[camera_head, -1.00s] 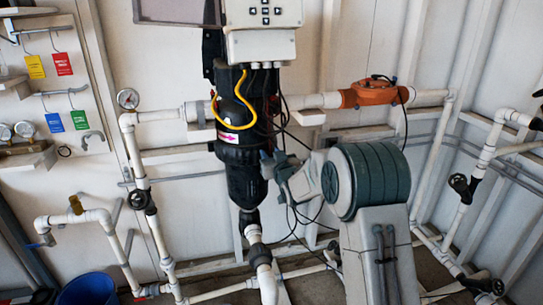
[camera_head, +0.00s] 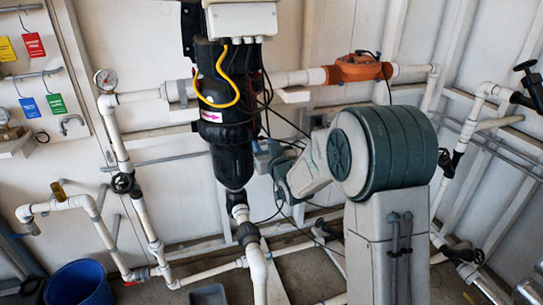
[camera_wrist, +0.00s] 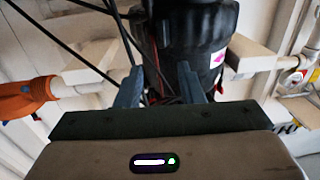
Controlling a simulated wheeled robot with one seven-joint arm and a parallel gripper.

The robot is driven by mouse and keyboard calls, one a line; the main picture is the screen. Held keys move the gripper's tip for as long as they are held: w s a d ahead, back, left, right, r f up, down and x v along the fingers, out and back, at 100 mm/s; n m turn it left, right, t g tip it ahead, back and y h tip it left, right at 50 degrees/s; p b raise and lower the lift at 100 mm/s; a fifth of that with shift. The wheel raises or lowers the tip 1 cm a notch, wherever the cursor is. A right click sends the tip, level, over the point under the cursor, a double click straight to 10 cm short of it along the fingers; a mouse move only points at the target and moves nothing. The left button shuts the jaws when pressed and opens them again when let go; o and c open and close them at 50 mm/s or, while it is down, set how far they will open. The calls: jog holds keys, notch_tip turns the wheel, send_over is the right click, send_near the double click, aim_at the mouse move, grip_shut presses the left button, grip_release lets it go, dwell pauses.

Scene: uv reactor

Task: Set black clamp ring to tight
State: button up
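The black reactor vessel (camera_head: 228,95) hangs upright on the wall, with a pink arrow label on its side. The black clamp ring (camera_head: 228,134) appears as a dark band around it below the label; its edges and setting are hard to read. My gripper (camera_head: 264,160) is at the vessel's right side, near the ring's height, partly hidden by my arm. In the wrist view the two grey fingers of my gripper (camera_wrist: 160,84) are apart, pointing at the black vessel (camera_wrist: 195,28). Dark parts and a reddish cable show between them. I cannot tell whether they touch the ring.
A yellow cable (camera_head: 221,98) and loose black cables run close to the vessel. An orange valve body (camera_head: 358,69) is on the pipe to the right. White pipes (camera_head: 258,272) run below. A blue bucket (camera_head: 80,285) stands at lower left.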

jog(key=shift+v, duration=2.6)
jog(key=shift+d, duration=0.1)
jog(key=s+d+r+m+g+h+p, duration=0.1)
jog(key=s+d+r+g+h+p, duration=0.25)
jog(key=s, duration=0.25)
jog(key=s+d+r+m+g+h+p, duration=0.25)
jog(key=s+d+p, duration=0.2)
jog(key=s, duration=0.25)
jog(key=s+d+r+g+p, duration=0.1)
jog(key=s+g, duration=0.3)
jog(key=s, duration=0.6)
jog(key=s+d+r+g+p, duration=0.1)
jog(key=s+d+g+p, duration=0.2)
jog(key=s, duration=0.8)
jog(key=shift+r+m+g, duration=0.15)
jog(key=shift+m+g, duration=0.2)
jog(key=shift+g, duration=0.25)
